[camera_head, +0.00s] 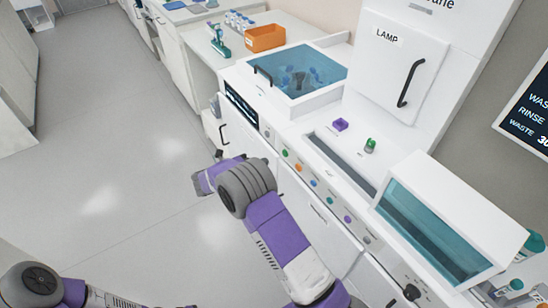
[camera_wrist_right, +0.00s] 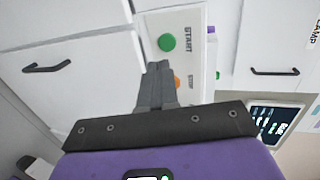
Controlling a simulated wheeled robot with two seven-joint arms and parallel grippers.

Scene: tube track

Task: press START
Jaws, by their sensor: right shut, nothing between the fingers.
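The green START button (camera_wrist_right: 167,42) sits on a white panel in the right wrist view, with the word START beside it. In the head view a green button (camera_head: 284,152) heads a row of coloured buttons on the front of the white machine. My right gripper (camera_wrist_right: 158,66) is shut and empty. Its fingertips point toward the green button and look slightly short of it in the picture; contact cannot be told. In the head view my right arm reaches up beside the panel, and its fingers are largely hidden. My left gripper is out of view.
An orange button (camera_wrist_right: 177,82) shows just beside my fingers. The machine has a teal-lidded basin (camera_head: 300,75), a purple block (camera_head: 340,124) and a LAMP door (camera_head: 395,65) with a black handle. An orange bin (camera_head: 265,38) stands on the back counter. The floor at left is clear.

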